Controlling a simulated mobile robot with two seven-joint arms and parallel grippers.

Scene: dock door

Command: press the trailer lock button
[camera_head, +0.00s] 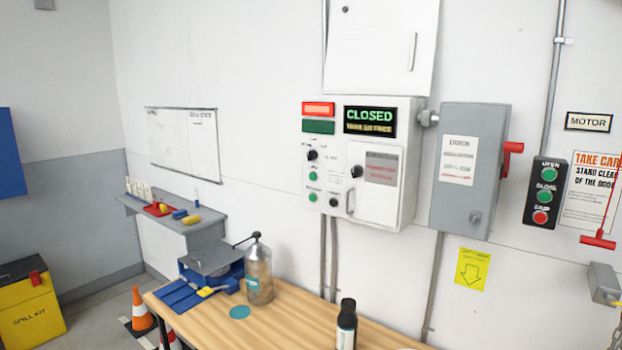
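A white control box (393,220) hangs on the wall near the middle. Its display (369,121) reads CLOSED, with a dimmer line below. A lit red panel (318,109) and a dark green panel (318,127) are at its upper left. Below are an upper green button (313,176), a lower green button (313,197), a small black control (334,202) and two black knobs, a left one (312,155) and a right one (355,171). The labels are too small to read, so I cannot tell which is the trailer lock button. Neither gripper is in view.
A wooden table (290,318) stands below the box, with a pump bottle (258,274), a black bottle (346,325) and a blue clamp-like device (210,265). To the right are a grey switch box (466,130) with a red lever and an OPEN/CLOSE/STOP station (545,193).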

